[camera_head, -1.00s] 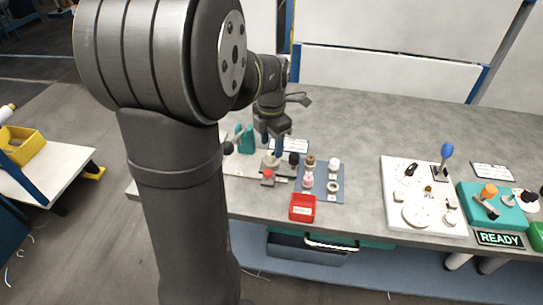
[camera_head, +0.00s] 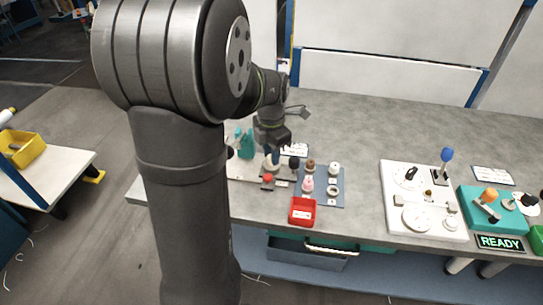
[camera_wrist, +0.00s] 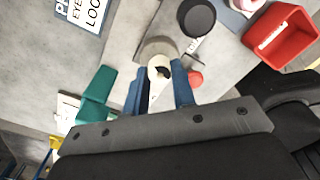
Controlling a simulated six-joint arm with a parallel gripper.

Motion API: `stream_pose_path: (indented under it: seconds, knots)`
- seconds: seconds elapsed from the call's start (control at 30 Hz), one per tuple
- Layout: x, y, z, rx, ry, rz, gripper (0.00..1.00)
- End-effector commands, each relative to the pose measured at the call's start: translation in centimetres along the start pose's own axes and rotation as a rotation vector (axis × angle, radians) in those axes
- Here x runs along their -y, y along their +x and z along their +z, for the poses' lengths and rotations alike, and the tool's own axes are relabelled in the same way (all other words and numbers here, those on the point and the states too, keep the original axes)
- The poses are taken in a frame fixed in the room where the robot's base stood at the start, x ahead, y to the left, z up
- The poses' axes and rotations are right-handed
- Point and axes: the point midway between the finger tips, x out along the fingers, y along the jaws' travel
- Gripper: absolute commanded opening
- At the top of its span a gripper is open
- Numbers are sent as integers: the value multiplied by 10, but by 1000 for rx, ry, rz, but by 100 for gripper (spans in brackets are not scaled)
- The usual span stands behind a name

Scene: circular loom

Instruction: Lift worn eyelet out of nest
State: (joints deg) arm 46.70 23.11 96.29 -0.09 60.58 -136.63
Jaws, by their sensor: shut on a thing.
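In the wrist view, the two blue fingers of my gripper (camera_wrist: 160,90) are shut on a small whitish ring-like piece, the worn eyelet (camera_wrist: 157,70). A wider pale tan round part (camera_wrist: 158,48) shows just beyond it. I cannot tell whether the eyelet still sits in the nest. In the head view, my gripper (camera_head: 271,153) is low over the left part of the bench, at the grey fixture plate (camera_head: 283,173). The eyelet is mostly hidden there by the fingers.
A black knob (camera_wrist: 197,18) and a red knob (camera_wrist: 195,78) stand close by the fingers. A teal block (camera_wrist: 97,84) is to the left. A red bin (camera_head: 302,211) sits at the bench front. A white board (camera_head: 425,200) with parts is farther right.

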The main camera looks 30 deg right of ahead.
Motion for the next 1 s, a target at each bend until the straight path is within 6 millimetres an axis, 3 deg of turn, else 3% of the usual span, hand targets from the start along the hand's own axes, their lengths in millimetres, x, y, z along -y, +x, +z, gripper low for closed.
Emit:
stream_pose_path:
  seconds: [0.17, 0.33, 0.7, 1.0]
  knots:
    - [0, -13, 0, 2, 0, 3, 2]
    - [-1, -41, 0, 3, -1, 4, 2]
    - [80, -89, 21, 2, 6, 3, 2]
    - [111, -107, 28, -1, 0, 1, 2]
